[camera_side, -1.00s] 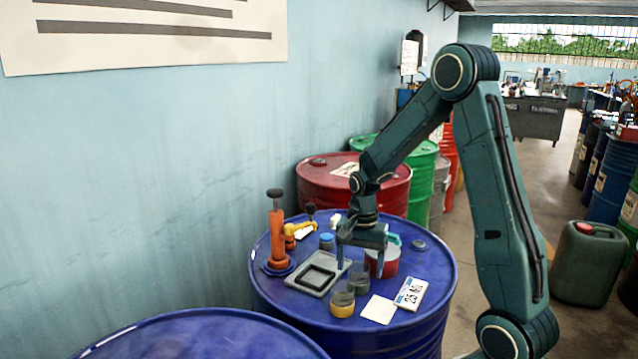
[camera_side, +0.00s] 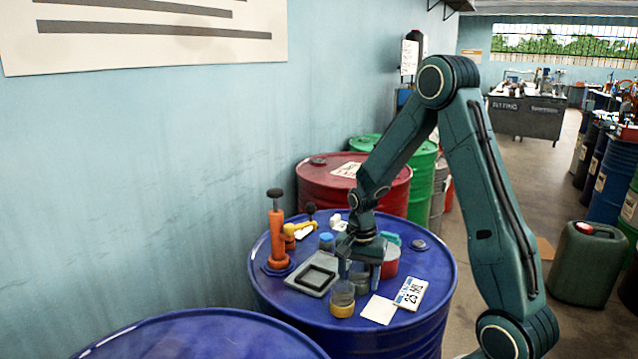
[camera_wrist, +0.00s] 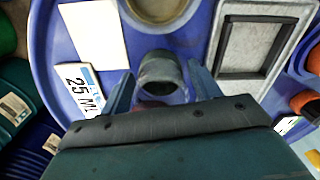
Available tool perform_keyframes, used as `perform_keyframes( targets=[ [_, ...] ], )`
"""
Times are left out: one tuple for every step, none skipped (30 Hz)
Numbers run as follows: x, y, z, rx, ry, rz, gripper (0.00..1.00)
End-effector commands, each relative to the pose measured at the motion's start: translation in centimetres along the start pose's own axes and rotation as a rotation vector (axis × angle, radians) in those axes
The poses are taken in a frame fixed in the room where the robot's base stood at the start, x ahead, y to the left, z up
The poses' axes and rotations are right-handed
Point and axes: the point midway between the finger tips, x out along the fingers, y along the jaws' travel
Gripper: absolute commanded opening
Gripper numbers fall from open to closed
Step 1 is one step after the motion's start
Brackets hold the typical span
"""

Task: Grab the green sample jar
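A grey-green jar (camera_side: 359,281), which looks like the green sample jar, stands upright on the blue drum (camera_side: 271,290). My gripper (camera_side: 361,274) is lowered over it, with fingers on either side. In the wrist view the jar (camera_wrist: 161,72) shows between the fingertips of my gripper (camera_wrist: 162,88). The fingers are open, and gaps show between them and the jar. The jar's lower part is partly hidden in the side view. A clear jar with a yellow lower part (camera_side: 342,302) stands just in front of it.
An orange pump (camera_side: 277,235) stands at far left.

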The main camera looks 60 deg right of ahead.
Motion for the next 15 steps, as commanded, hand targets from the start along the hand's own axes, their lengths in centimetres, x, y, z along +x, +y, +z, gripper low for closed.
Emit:
perform_keyframes(
  targets=[
    [-0.01, 0.00, 0.00, 0.000, 0.000, 0.000, 0.52],
    [-0.01, 0.00, 0.00, 0.000, 0.000, 0.000, 0.46],
    [-0.01, 0.00, 0.00, 0.000, 0.000, 0.000, 0.38],
    [-0.01, 0.00, 0.00, 0.000, 0.000, 0.000, 0.32],
    [-0.02, 0.00, 0.00, 0.000, 0.000, 0.000, 0.27],
    [-0.02, 0.00, 0.00, 0.000, 0.000, 0.000, 0.22],
    [-0.03, -0.01, -0.01, 0.000, 0.001, -0.001, 0.22],
    [-0.03, -0.01, -0.01, 0.000, 0.001, -0.001, 0.22],
    [-0.03, -0.02, -0.02, 0.000, 0.001, -0.001, 0.22],
    [-0.03, -0.02, -0.02, 0.000, 0.001, -0.001, 0.22],
    [-0.03, -0.02, -0.01, 0.000, 0.001, -0.001, 0.22],
    [-0.04, -0.02, -0.02, 0.000, 0.001, -0.001, 0.22],
    [-0.06, -0.02, -0.02, 0.000, 0.001, -0.001, 0.22],
    [-0.08, -0.02, -0.02, 0.000, 0.001, -0.001, 0.22],
    [-0.14, -0.02, -0.02, 0.000, 0.001, -0.001, 0.22]
  ],
)
